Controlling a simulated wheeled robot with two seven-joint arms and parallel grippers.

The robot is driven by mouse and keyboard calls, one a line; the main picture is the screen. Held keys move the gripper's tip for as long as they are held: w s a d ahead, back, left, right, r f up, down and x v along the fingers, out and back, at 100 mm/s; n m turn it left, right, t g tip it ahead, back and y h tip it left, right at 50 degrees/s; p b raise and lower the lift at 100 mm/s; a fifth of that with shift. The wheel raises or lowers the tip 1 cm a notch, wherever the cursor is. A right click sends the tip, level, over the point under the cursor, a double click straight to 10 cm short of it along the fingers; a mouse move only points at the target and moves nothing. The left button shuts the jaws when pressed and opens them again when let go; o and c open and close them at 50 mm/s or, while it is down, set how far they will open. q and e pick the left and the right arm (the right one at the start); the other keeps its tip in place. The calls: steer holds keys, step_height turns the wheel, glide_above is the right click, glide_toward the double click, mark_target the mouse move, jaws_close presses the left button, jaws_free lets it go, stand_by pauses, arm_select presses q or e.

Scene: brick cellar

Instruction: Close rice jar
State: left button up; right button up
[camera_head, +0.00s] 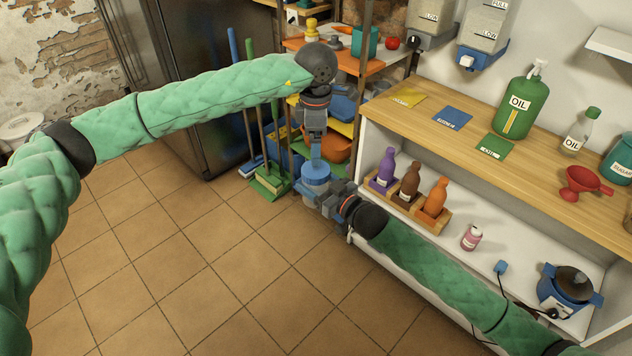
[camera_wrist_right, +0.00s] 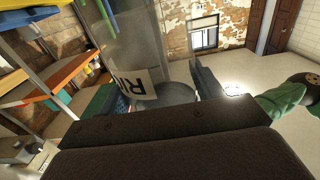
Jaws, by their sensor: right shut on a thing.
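The rice jar (camera_head: 316,188) is held in the air over the floor, left of the shelf unit. In the right wrist view its clear body (camera_wrist_right: 165,45) and white label with "RI" (camera_wrist_right: 130,87) show between the fingers. My right gripper (camera_head: 327,197) is shut on the jar from the right side. A round blue lid (camera_head: 316,169) shows at the jar's top; I cannot tell how firmly it sits. My left gripper (camera_head: 316,150) points down directly above the lid, fingertips at or near it. Whether its fingers are shut is hidden.
The shelf unit's wooden top (camera_head: 470,150) holds a green oil bottle (camera_head: 519,105) and a red funnel (camera_head: 585,183). Its lower shelf has several bottles in a wooden holder (camera_head: 433,218). An orange rack (camera_head: 345,62) and brooms (camera_head: 268,185) stand behind. The tiled floor (camera_head: 190,270) is clear.

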arm_select(q)
steer(key=shift+r, duration=1.7)
